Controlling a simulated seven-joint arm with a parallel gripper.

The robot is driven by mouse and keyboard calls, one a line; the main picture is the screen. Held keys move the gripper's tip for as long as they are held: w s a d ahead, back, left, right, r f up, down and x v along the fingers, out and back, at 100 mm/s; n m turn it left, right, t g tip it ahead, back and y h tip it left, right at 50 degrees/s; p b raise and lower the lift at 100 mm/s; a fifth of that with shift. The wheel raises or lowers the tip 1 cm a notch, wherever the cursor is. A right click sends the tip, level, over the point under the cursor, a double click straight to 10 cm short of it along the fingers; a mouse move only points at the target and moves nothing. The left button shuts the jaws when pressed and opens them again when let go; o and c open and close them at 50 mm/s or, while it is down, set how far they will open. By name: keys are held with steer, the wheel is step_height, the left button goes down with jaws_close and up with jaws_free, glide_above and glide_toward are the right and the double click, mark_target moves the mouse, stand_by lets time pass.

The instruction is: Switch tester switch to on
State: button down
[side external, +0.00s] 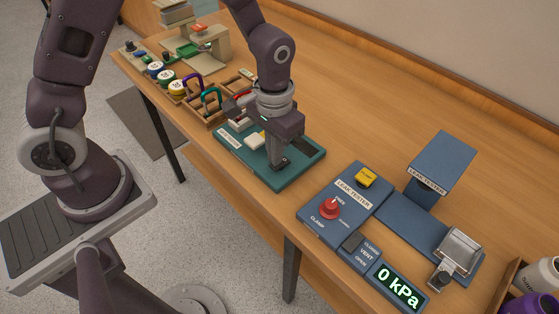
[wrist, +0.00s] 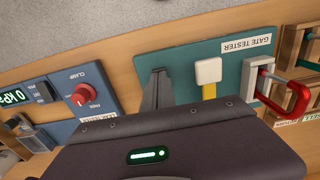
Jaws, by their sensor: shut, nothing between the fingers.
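The teal gate tester (wrist: 205,60) carries a white block (wrist: 208,71) with a yellow strip (wrist: 209,91) below it. The plate also shows in the side view (side external: 290,178), with the white block (side external: 254,142) left of my fingers. My gripper (side external: 280,163) is shut and empty, pointing down low over the right part of the plate. In the wrist view my fingers (wrist: 158,88) are left of the white block, apart from it. I cannot tell whether the fingertips touch the plate. No on or off marking is readable on the gate tester, and my gripper hides part of it.
The blue leak tester (side external: 345,240) has a yellow button (side external: 366,177), a red knob (side external: 329,208), a vent switch (side external: 366,251) and a display (side external: 398,286) reading 0 kPa. Wooden trays (side external: 204,112) stand beyond. Bare tabletop lies behind the plate.

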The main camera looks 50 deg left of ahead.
steer(key=shift+f, duration=0.75)
stand_by(0.3)
steer(key=shift+r, duration=3.5)
steer(key=s+a+r+t, duration=0.25)
steer(key=s+r, duration=0.25)
steer(key=r, duration=0.7)
steer(key=s+a+r+t, duration=0.1)
steer(key=s+a+r, duration=0.1)
steer(key=s, duration=0.4)
steer(key=s+a+r+t, duration=0.2)
steer(key=s+r, duration=0.1)
steer(key=s, duration=0.3)
steer(key=shift+r, duration=0.15)
